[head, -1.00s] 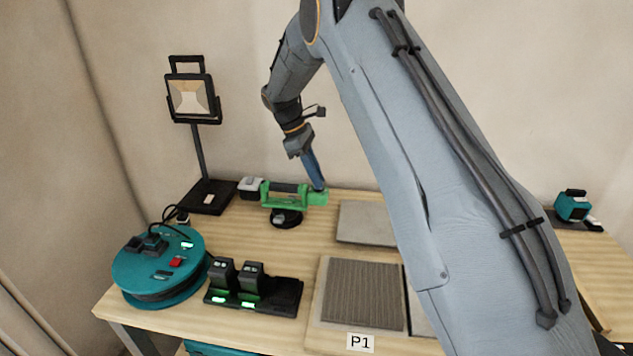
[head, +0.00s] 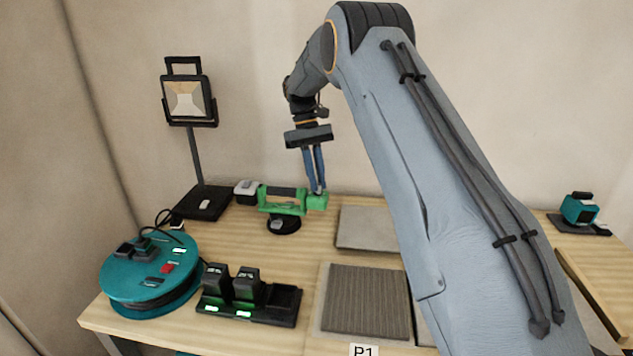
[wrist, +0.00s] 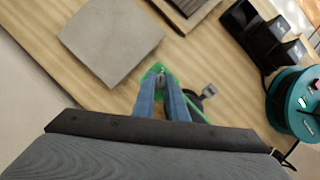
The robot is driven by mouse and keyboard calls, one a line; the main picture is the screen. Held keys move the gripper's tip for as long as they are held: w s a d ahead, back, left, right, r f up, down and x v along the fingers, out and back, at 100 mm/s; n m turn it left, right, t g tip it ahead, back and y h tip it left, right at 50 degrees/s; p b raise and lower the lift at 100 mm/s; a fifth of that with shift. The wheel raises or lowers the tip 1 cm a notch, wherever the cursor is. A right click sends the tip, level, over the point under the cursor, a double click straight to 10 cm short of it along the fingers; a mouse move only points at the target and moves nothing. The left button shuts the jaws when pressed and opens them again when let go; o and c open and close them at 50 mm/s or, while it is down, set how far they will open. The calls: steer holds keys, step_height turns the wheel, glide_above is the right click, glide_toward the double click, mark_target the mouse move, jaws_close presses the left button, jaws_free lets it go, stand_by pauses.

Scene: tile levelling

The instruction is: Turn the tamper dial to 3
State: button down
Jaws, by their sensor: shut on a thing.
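The green tamper (head: 283,201) lies on the bench near its back edge, with a black round suction pad (head: 284,225) beside it at the front. My gripper (head: 317,190) points down at the tamper's right end. Its two blue fingers are close together, shut on a small grey dial there. In the wrist view the dial (wrist: 160,80) shows between the fingertips, above the green body (wrist: 150,72). The dial's numbers cannot be read.
A grey tile (head: 368,228) lies right of the tamper. A ribbed tile (head: 366,300) lies in front. A battery charger (head: 249,300), teal cable reel (head: 150,270) and work lamp (head: 188,100) stand left.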

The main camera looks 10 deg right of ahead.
steer(key=shift+m+y, duration=0.3)
steer(key=shift+m, duration=0.2)
stand_by(0.3)
steer(key=c, duration=1.8)
jaws_free()
steer(key=shift+o, duration=0.2)
steer(key=b+v, duration=0.2)
steer(key=v, duration=0.5)
steer(key=shift+r, duration=0.4)
steer(key=shift+w, duration=0.15)
steer(key=s+f+t, duration=0.1)
steer(key=s+f, duration=0.3)
steer(key=s, duration=0.8)
steer(key=s+f+m+t, duration=0.1)
steer(key=s+f+t, duration=0.1)
steer(key=s, duration=1)
steer(key=s+f+t, duration=0.1)
steer(key=s+f, duration=0.4)
steer(key=s, duration=0.8)
steer(key=shift+d+f+m+t+y, duration=0.25)
steer(key=shift+f+m+t+y, duration=0.05)
steer(key=shift+f+m+t, duration=0.1)
